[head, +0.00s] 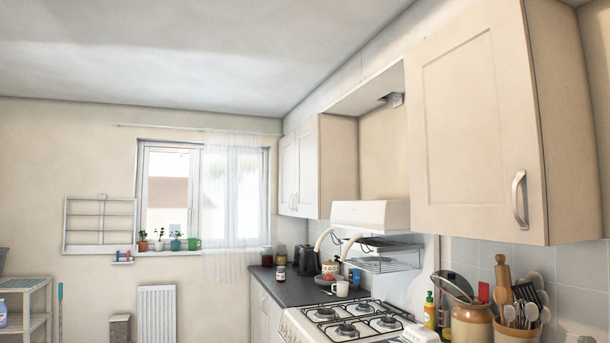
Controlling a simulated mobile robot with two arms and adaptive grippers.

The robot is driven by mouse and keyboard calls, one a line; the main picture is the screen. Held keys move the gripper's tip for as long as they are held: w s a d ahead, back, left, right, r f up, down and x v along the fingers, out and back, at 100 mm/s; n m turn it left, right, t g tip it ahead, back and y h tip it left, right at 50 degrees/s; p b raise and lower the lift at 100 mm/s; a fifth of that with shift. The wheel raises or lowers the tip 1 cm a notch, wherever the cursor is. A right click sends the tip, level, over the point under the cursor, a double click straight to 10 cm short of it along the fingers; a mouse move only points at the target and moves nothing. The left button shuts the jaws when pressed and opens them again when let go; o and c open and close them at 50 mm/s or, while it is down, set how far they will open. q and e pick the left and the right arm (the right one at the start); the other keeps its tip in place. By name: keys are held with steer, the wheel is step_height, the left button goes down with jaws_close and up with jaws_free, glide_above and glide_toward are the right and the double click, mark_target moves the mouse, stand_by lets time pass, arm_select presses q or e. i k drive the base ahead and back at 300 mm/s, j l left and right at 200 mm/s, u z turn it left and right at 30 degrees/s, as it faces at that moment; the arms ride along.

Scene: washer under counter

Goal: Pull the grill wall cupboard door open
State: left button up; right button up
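A large cream wall cupboard door (466,138) with a raised panel fills the upper right. It is shut against its cupboard. Its metal bow handle (520,200) stands upright near the door's lower right corner. A pair of smaller cupboard doors (299,172) with thin handles is further back on the left, and they look shut. Between them, the white grill hood (371,215) hangs above the hob. I cannot tell from the picture alone which cupboard bears the name grill. Neither of my grippers is in view, and nothing touches the handles.
The gas hob (357,318) and dark worktop (298,288) lie below. A wire rack (384,262) hangs under the grill. A utensil pot (517,330), a brown jar (472,325) and a yellow bottle (430,310) stand beneath the near cupboard. The space before its door looks clear.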

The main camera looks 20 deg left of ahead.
mark_target(307, 147)
steer(key=i+j+u, duration=0.9)
steer(key=i, duration=0.6)
steer(key=i+u, duration=0.45)
steer(key=i, duration=2.7)
